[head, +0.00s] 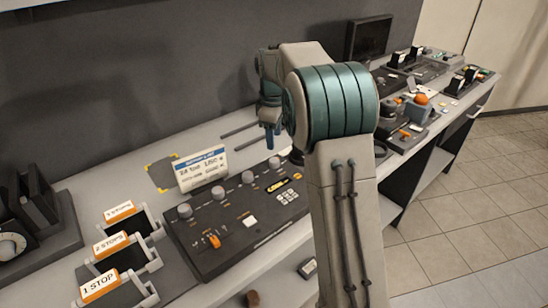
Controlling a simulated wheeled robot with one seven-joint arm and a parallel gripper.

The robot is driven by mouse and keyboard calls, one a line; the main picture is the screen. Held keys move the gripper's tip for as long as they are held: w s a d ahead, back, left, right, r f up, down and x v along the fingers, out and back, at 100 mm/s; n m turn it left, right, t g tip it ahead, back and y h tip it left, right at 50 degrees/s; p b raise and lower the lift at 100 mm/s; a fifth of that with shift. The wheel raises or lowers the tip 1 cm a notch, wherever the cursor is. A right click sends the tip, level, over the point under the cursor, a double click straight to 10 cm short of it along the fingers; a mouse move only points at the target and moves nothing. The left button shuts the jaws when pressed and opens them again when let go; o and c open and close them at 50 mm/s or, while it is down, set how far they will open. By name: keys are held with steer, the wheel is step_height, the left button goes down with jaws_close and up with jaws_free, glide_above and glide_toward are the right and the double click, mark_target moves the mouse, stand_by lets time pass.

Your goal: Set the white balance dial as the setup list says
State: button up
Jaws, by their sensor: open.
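A dark control panel (215,240) lies on the light bench, with a row of several grey dials along its back edge, such as the leftmost (184,211) and the rightmost (274,163). Their labels are too small to read, so I cannot tell which is the white balance dial. My gripper (270,138) points down above the bench, behind the panel's right end, open and apart from the dials. My arm partly hides it.
The panel also has an orange lever (214,241), a keypad (287,197) and a small yellow-marked display (278,185). More equipment (405,120) fills the bench at right. Tiled floor (480,215) is clear.

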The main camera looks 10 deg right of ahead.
mark_target(275, 160)
step_height(275, 160, down, 9)
steer(key=shift+w+d, duration=0.1)
steer(key=shift+w, duration=0.05)
steer(key=c, duration=1)
